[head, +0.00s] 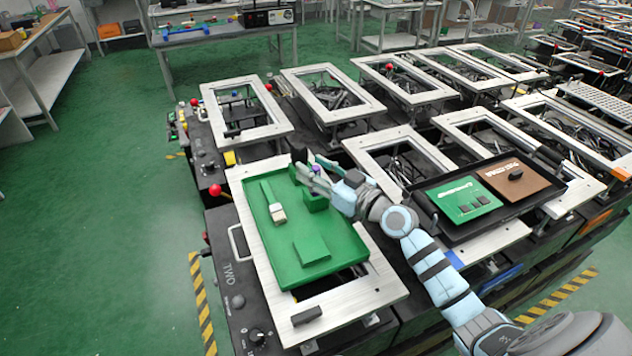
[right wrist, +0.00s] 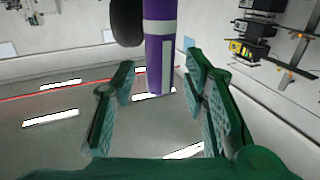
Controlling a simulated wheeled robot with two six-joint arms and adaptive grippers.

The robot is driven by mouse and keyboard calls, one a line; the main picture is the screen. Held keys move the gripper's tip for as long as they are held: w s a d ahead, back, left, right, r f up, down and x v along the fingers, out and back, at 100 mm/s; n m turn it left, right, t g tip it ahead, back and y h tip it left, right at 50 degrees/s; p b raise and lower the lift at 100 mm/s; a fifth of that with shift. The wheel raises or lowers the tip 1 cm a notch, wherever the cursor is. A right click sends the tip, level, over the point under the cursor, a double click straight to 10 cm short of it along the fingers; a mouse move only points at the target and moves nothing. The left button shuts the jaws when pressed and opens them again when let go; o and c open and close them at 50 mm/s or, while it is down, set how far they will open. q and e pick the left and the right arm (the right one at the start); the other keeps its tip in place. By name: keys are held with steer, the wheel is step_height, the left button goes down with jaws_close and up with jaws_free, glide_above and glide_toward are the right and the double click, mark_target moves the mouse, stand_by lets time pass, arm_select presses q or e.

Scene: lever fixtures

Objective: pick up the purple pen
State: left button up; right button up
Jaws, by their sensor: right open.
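The purple pen (right wrist: 161,55) has a white band and stands between the spread fingers of my right gripper (right wrist: 163,95) in the right wrist view. Its top end lies beyond the frame edge. I see a gap on each side of it, so the fingers do not grip it. In the head view only a small purple patch of it (head: 317,168) shows beside my right gripper (head: 306,170), above a green block-like holder (head: 315,201). The gripper hides most of the pen there. My left gripper is not in view.
A dark rounded object (right wrist: 127,22) is close beside the pen. The green tray (head: 345,245) holds a green block (head: 312,251) and a whitish brush-like item (head: 278,213). A black tray (head: 440,222) with a green board and a brown board lies to the right.

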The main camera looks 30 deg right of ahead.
steer(key=c, duration=0.9)
steer(key=shift+c, duration=0.2)
